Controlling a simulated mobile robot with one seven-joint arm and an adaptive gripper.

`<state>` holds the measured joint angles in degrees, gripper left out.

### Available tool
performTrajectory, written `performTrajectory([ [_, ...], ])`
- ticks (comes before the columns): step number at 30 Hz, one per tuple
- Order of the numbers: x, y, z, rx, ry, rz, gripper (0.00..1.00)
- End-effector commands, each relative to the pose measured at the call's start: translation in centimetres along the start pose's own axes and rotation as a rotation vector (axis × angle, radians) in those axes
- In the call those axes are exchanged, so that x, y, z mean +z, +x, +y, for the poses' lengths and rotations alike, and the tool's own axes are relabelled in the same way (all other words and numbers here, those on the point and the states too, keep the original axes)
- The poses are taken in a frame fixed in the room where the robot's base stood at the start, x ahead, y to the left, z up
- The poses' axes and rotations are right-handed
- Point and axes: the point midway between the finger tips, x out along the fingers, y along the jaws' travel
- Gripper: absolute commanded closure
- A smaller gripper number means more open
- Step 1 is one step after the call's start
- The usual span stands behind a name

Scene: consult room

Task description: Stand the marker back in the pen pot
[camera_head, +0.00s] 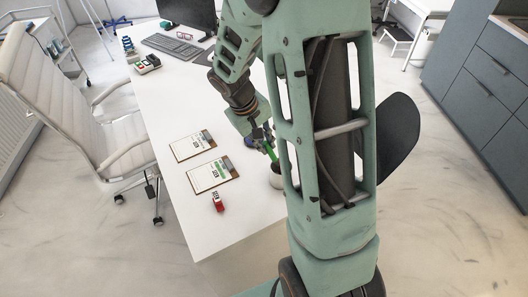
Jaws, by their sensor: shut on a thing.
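My gripper (267,138) is over the right part of the white desk and points downward. It is shut on a green marker (271,153), which is held tilted with its lower end toward the pen pot (276,182). The pot is pale with a dark opening and stands near the desk's right side. My arm hides the pot's right part. The marker's lower end is at or just above the pot's opening; I cannot tell whether it is inside.
Two clipboards (188,147) (208,177) lie left of the pot on the desk (165,110). A small red-and-white object (217,203) lies in front of them. A keyboard (172,46) and monitor (190,12) are at the far end. A white chair (60,100) stands left.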

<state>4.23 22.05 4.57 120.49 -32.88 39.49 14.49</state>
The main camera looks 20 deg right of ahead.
Motion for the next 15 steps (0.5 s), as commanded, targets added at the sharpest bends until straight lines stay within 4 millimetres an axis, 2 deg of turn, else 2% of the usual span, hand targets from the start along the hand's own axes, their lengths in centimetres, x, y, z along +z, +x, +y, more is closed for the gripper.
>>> performTrajectory([
  [2, -0.6, 1.0, -0.3, -0.001, -0.001, -0.001, 1.0],
  [8, -0.6, 3.5, -1.1, 0.0, -0.002, -0.002, 1.0],
  [15, -0.6, 3.5, -1.1, 0.0, -0.001, 0.0, 1.0],
])
